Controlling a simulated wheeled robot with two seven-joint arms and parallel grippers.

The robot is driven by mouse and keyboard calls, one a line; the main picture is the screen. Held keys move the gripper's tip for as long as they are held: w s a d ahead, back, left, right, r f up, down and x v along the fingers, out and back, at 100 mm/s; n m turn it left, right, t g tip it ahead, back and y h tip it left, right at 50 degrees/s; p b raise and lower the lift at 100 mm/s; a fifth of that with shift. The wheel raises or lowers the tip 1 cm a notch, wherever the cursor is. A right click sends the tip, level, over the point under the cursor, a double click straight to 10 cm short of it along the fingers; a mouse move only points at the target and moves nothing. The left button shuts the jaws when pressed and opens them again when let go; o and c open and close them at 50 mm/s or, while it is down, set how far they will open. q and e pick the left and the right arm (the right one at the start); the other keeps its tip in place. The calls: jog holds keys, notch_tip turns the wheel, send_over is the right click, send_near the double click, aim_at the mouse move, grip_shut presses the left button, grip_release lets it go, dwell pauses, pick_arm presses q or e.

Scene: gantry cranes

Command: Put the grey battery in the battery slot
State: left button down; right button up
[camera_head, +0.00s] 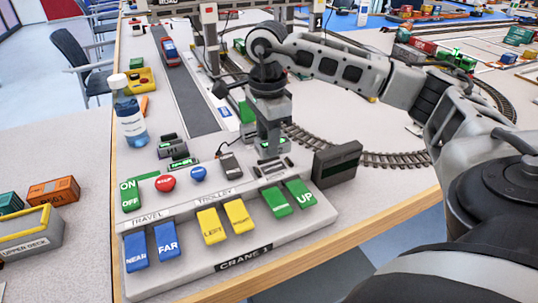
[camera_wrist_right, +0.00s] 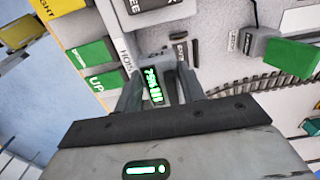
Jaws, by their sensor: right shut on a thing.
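My right gripper (camera_head: 271,150) points straight down over the back of the crane control panel (camera_head: 290,222), behind the green UP button. It is shut on the grey battery, whose green lit charge display (camera_wrist_right: 154,85) shows between the fingers in the right wrist view. The fingers hide most of the battery in the head view. A dark-edged recess that looks like the battery slot (camera_head: 262,173) lies right below the fingertips. I cannot tell whether the battery is in it or just above it. My left gripper is not in view.
A dark grey box (camera_head: 338,163) stands close right of the fingers. A small grey unit (camera_head: 230,165) is just left, with several dark pieces showing green displays (camera_head: 178,153) beyond. A water bottle (camera_head: 130,118) stands at the left edge; curved track (camera_head: 400,159) runs behind.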

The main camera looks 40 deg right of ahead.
jog(key=w+d+f, duration=0.2)
jog(key=f, duration=0.1)
jog(key=d+f, duration=0.1)
jog(key=f, duration=0.1)
jog(key=shift+w, duration=0.4)
jog(key=shift+w+d+f, duration=0.1)
jog(key=shift+f, duration=1.7)
jog(key=shift+f, duration=0.1)
jog(key=o, duration=1.1)
jog(key=shift+r, duration=0.25)
notch_tip(320, 180, up, 12)
jog(key=shift+f, duration=0.1)
